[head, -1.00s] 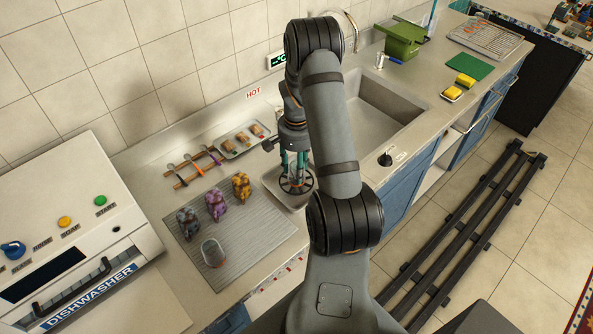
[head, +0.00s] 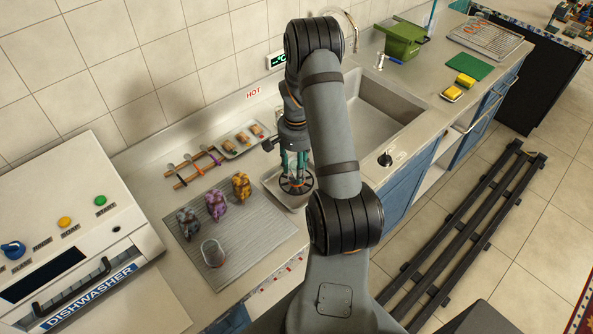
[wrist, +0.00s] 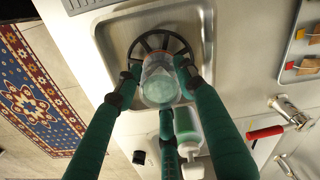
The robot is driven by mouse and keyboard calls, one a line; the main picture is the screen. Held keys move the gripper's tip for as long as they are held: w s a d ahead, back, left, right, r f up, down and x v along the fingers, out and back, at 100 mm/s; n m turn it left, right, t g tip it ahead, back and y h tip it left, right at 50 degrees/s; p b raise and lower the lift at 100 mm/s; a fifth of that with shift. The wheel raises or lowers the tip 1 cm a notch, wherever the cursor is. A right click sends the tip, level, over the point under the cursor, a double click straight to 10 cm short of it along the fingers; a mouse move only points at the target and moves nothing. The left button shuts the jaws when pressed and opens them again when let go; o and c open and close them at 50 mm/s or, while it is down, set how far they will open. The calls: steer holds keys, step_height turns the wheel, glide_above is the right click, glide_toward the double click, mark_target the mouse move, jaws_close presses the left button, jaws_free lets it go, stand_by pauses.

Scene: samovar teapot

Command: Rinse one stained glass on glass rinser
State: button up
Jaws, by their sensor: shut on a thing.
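My gripper (wrist: 158,82) is shut on a clear glass (wrist: 158,88), with its green fingers on the glass's sides. In the wrist view the glass is over the black spoked glass rinser (wrist: 139,46), which sits in a small metal basin (wrist: 106,38). I cannot tell whether the glass touches the spokes. In the head view my gripper (head: 297,172) is down at the rinser (head: 297,187), and the glass in it is hard to make out. Another clear glass (head: 213,253) stands on the ribbed drain mat (head: 262,238), left of the gripper.
Behind are spoons on a wooden rack (head: 194,168) and a small tray (head: 242,142). The dishwasher (head: 75,240) is at left, the large sink (head: 380,115) at right. A green bottle (wrist: 188,125) stands close by the fingers.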

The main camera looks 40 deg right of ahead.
steer(key=shift+r, duration=0.3)
stand_by(0.9)
steer(key=o, duration=0.6)
steer(key=c, duration=0.5)
steer(key=shift+r, duration=0.15)
steer(key=shift+r+p, duration=1)
steer(key=shift+r, duration=0.4)
steer(key=shift+r+p, duration=1.45)
steer(key=shift+r, duration=0.8)
